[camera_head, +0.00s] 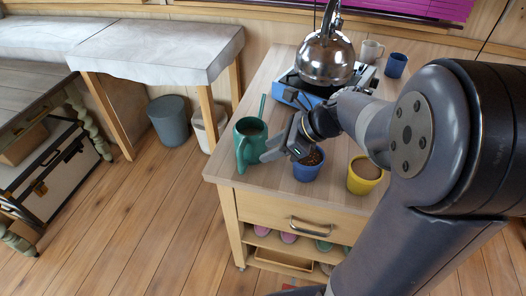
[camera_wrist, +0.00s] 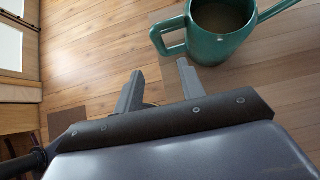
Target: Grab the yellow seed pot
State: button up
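The yellow seed pot (camera_head: 364,183) stands upright on the wooden counter near its front edge, with brown contents inside. It is not visible in the wrist view. My gripper (camera_head: 272,151) is over the counter to the left of the yellow pot, clearly apart from it, beside the green watering can. In the wrist view my gripper (camera_wrist: 160,86) has its two fingers spread with nothing between them. Part of my arm passes just above and behind the yellow pot in the head view.
A blue pot (camera_head: 308,172) stands between my gripper and the yellow pot. The green watering can (camera_head: 243,150) also shows in the wrist view (camera_wrist: 219,45). A kettle (camera_head: 325,60) sits on a blue stove (camera_head: 287,94). A mug (camera_head: 371,50) and blue cup (camera_head: 396,65) stand behind.

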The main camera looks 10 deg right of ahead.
aim_at(363, 175)
jog(key=z, duration=0.8)
